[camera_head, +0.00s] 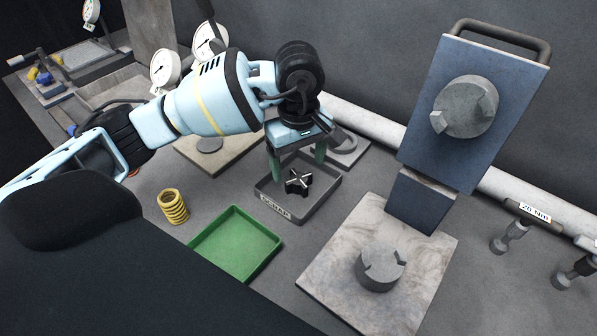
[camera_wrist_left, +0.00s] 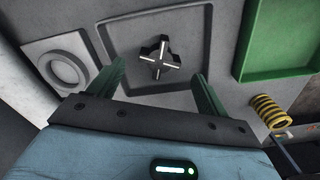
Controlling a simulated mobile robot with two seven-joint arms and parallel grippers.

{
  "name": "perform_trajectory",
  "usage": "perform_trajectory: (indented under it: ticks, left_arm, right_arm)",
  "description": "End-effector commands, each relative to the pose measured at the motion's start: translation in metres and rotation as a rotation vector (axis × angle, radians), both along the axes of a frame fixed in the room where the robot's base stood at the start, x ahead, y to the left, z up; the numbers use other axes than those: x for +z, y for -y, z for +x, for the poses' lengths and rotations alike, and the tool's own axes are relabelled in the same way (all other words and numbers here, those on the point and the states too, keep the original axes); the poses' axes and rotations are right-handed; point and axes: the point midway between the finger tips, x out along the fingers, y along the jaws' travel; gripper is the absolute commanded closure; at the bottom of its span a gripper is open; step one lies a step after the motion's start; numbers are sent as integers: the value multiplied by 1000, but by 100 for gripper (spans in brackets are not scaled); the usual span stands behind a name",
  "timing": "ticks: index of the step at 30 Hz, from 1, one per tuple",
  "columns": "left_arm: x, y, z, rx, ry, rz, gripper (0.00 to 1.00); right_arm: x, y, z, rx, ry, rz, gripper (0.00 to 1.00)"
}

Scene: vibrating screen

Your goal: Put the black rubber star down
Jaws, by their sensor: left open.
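The black rubber star (camera_head: 299,181) lies in the grey scrap tray (camera_head: 315,206), a shallow tray with a label on its front wall. In the left wrist view the star (camera_wrist_left: 160,57) lies on the floor of the tray (camera_wrist_left: 205,18), showing a pale cross on top. My left gripper (camera_head: 297,168) is open above the tray. In the left wrist view its green fingers (camera_wrist_left: 160,88) are spread wide on either side, apart from the star. My right gripper is not in view.
A green tray (camera_head: 236,244) stands left of the scrap tray, with a yellow spring (camera_head: 173,206) beyond it. A blue press-like fixture (camera_head: 462,105) and a stone plate with a grey cylinder (camera_head: 380,267) stand to the right. Gauges (camera_head: 165,67) stand behind my left arm.

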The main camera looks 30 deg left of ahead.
Motion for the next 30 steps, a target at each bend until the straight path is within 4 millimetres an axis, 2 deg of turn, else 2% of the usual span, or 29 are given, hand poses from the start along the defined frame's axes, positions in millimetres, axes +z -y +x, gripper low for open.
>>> perform_trajectory:
  ticks: [1, 6, 12, 18, 30]
  left_arm:
    - [13, 0, 1, 0, 6, -1, 22]
    - [44, 0, 1, 0, 4, 0, 22]
    - [68, 1, 0, 0, 2, -1, 22]
    - [75, 0, 0, 0, 0, 0, 22]
    - [75, 0, 0, 0, -1, -1, 22]
  right_arm:
    - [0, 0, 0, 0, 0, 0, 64]
    - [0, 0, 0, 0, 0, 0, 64]
    - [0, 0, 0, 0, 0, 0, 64]
    - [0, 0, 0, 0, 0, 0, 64]
    - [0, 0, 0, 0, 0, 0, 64]
